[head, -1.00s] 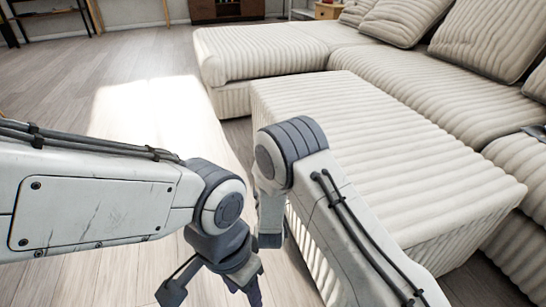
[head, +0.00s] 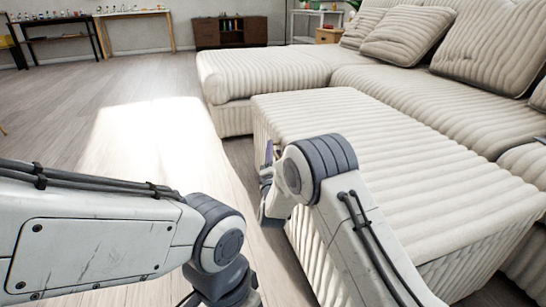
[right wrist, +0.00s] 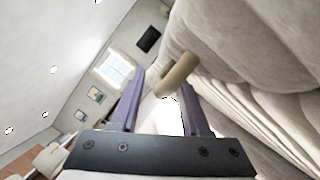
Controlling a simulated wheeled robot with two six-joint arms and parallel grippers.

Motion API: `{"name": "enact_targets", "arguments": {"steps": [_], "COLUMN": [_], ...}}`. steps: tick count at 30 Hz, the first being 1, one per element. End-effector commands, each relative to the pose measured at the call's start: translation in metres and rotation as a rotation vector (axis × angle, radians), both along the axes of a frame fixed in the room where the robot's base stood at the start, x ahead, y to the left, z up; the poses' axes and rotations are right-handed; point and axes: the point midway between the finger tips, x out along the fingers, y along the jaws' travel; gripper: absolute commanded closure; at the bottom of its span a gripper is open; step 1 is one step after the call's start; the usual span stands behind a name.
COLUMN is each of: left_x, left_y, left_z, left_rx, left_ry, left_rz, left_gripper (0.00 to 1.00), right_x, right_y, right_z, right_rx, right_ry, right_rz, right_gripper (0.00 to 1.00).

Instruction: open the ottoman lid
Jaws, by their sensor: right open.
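The ottoman (head: 400,150) is a long cream block with ribbed upholstery, right of centre in the head view. Its lid lies flat and closed. My right gripper (head: 266,170) is low beside the ottoman's left side, partly hidden by my wrist. In the right wrist view my right gripper (right wrist: 166,90) has its two purple fingers apart. A tan rounded tab (right wrist: 178,75) sticks out from the cream upholstery (right wrist: 240,45) just beyond the fingertips; I cannot tell whether they touch it. My left gripper is mostly cut off by the bottom edge of the head view.
A cream sectional sofa (head: 270,75) with cushions stands behind and right of the ottoman. The wooden floor (head: 130,95) to the left is clear. A dark cabinet (head: 230,32) and a table (head: 135,15) stand far back.

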Motion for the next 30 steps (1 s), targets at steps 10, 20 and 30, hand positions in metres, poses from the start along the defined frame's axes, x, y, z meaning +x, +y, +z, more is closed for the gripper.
{"name": "enact_targets", "arguments": {"steps": [10,20,30], "left_x": [0.0,0.0,0.0], "left_y": [0.0,0.0,0.0], "left_z": [0.0003,0.0003,0.0003], "left_rx": [0.0,0.0,0.0], "left_ry": [0.0,0.0,0.0], "left_rz": [0.0,0.0,0.0], "left_gripper": [0.5,0.5,0.5], "right_x": [0.0003,-0.0001,-0.0003], "right_y": [0.0013,0.0018,0.0021], "right_z": [0.0003,0.0,-0.0003], "right_rx": [0.0,0.001,0.0], "right_ry": [0.001,0.001,0.002], "right_rz": [0.001,0.002,0.003], "right_gripper": [1.0,1.0,1.0]}}
